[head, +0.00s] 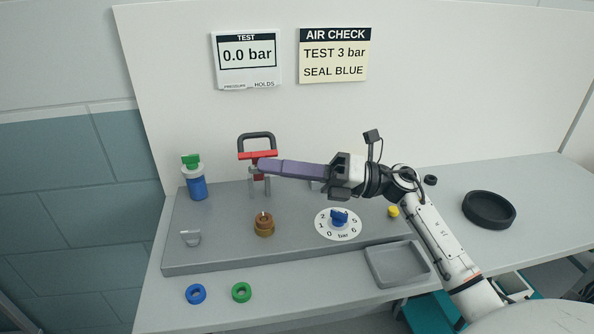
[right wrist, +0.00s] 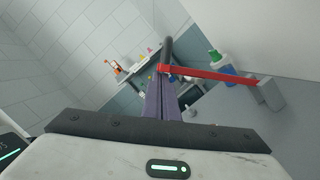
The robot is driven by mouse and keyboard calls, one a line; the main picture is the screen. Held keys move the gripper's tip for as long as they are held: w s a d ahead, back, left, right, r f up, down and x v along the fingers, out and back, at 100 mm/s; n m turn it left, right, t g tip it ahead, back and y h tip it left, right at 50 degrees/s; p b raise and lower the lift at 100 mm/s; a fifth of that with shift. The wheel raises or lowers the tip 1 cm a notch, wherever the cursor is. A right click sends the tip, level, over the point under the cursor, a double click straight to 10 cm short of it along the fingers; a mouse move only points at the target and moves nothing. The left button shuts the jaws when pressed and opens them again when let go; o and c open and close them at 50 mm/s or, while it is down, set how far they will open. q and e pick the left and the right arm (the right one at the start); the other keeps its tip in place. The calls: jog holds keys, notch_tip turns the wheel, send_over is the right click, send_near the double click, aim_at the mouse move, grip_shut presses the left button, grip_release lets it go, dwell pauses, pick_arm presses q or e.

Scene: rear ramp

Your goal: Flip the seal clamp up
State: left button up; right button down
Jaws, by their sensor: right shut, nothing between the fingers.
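The seal clamp has a red bar (head: 247,156) with a dark grey loop handle (head: 256,137) and grey posts under it, at the back of the grey fixture. The loop stands above the bar in the head view. My right gripper (head: 262,167) comes in from the right, its long purple fingers together and empty. Their tips are at the clamp, just below the red bar; I cannot tell whether they touch it. In the right wrist view the red bar (right wrist: 205,73) and loop (right wrist: 167,47) lie just beyond the fingertips (right wrist: 161,80). My left gripper is not in view.
The grey fixture (head: 212,256) also carries a blue bottle with a green top (head: 197,186), a brass fitting (head: 264,226) and a blue dial (head: 339,218). Blue (head: 187,294) and green (head: 233,292) rings lie in front. A grey tray (head: 398,281) is at right. The display (head: 246,54) reads 0.0 bar.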

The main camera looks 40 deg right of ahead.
aim_at(275, 144)
jog(key=shift+w+d+r+b, duration=0.5)
jog(key=shift+w+d+r, duration=0.05)
jog(key=shift+w+r, duration=0.2)
jog(key=shift+w+d+r+m+p, duration=0.2)
jog(key=shift+w+r+m+p, duration=0.3)
jog(key=shift+w+r+p, duration=0.4)
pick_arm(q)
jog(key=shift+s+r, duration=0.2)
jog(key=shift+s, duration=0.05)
pick_arm(e)
jog(key=shift+w+d+r, duration=0.1)
jog(key=shift+r, duration=0.1)
